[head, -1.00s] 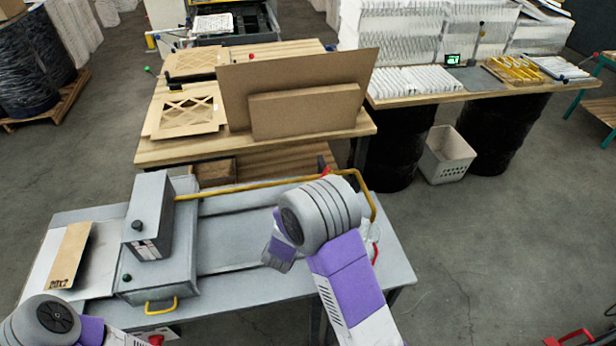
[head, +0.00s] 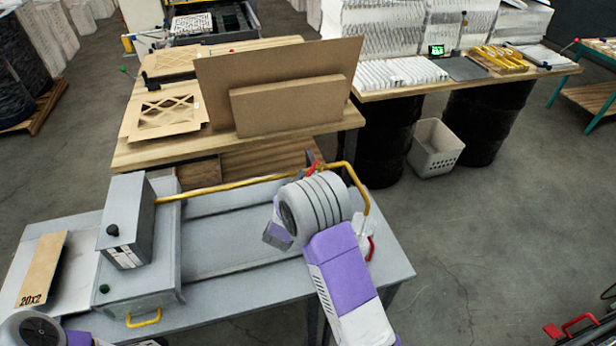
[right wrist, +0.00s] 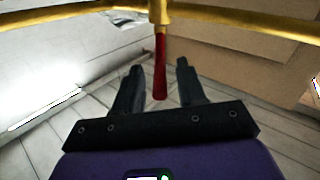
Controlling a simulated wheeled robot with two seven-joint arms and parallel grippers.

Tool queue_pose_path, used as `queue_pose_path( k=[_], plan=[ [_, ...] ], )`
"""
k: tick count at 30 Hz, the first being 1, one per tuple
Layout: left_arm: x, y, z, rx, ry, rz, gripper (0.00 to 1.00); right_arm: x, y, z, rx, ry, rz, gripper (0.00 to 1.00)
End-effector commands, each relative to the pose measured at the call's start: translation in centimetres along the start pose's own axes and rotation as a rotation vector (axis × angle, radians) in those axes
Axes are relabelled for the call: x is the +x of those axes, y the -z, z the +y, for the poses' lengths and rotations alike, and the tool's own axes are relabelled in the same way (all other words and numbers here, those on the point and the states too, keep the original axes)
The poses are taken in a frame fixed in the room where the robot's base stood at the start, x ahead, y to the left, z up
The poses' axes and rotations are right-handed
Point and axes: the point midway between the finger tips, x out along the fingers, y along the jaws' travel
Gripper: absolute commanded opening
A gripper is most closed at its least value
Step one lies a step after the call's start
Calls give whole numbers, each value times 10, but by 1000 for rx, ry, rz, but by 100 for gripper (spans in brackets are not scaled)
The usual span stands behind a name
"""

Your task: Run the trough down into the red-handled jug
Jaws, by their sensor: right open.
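The long grey trough (head: 235,235) lies along the bench, with a yellow pipe (head: 225,187) running over its back side. The pipe bends down at the right end. A red lever (right wrist: 160,68) hangs from the pipe's yellow fitting in the right wrist view. My right gripper (right wrist: 160,66) is open, with its dark fingers on either side of the lever in that picture; contact cannot be told. In the head view my right arm hides most of this gripper. The clear jug (head: 362,224) with a red handle stands at the trough's right end, partly behind my arm. My left gripper is out of view.
A grey box (head: 128,220) stands at the trough's left end, beside a cardboard piece marked 20x2 (head: 42,265). A wooden table with upright cardboard sheets (head: 275,75) is close behind. A white basket (head: 435,148) sits on the floor between black drums.

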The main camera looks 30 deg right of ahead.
Motion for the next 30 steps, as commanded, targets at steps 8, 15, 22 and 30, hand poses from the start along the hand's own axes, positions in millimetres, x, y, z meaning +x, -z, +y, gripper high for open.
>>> queue_pose_path(
  k=[8, 15, 22, 30],
  plan=[
    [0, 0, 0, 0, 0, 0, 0, 7, 0, 0, -1, 2, 0, 40],
    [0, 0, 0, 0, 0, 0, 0, 7, 0, 0, -1, 1, 0, 17],
    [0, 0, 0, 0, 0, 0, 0, 6, 0, 0, 0, 1, 0, 0],
    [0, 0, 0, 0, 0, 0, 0, 6, 0, -1, 0, 8, 1, 0]
  ],
)
